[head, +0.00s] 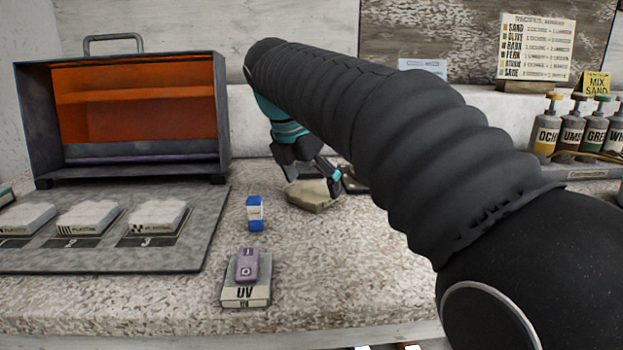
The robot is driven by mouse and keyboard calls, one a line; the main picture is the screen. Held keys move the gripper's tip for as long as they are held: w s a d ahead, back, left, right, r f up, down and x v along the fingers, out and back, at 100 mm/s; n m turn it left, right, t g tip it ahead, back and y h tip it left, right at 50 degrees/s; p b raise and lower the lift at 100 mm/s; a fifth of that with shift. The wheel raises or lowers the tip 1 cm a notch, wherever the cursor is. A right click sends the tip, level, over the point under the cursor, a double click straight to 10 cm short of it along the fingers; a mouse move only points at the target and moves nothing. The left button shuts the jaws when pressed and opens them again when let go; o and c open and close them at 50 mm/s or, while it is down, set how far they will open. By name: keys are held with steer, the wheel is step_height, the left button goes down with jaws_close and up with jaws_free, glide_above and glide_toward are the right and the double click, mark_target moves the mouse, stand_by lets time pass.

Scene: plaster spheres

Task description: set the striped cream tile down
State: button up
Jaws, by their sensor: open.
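My gripper (315,175), dark with teal parts, points down over the counter behind my black-sleeved arm. Its jaws are open. A pale cream, flat, angular piece (311,197) lies on the counter right beneath the fingers; whether they touch it I cannot tell. No stripes can be made out on it, and part of it is hidden by the gripper. On the grey board at left, a pale block (88,216) has a striped mark on its front label. It stands well apart from my gripper.
Labelled bottles (578,128) line the back right. My arm hides much of the right counter.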

steer(key=shift+r, duration=0.55)
steer(key=p+v, duration=0.2)
steer(key=v, duration=1)
steer(key=shift+r, duration=0.1)
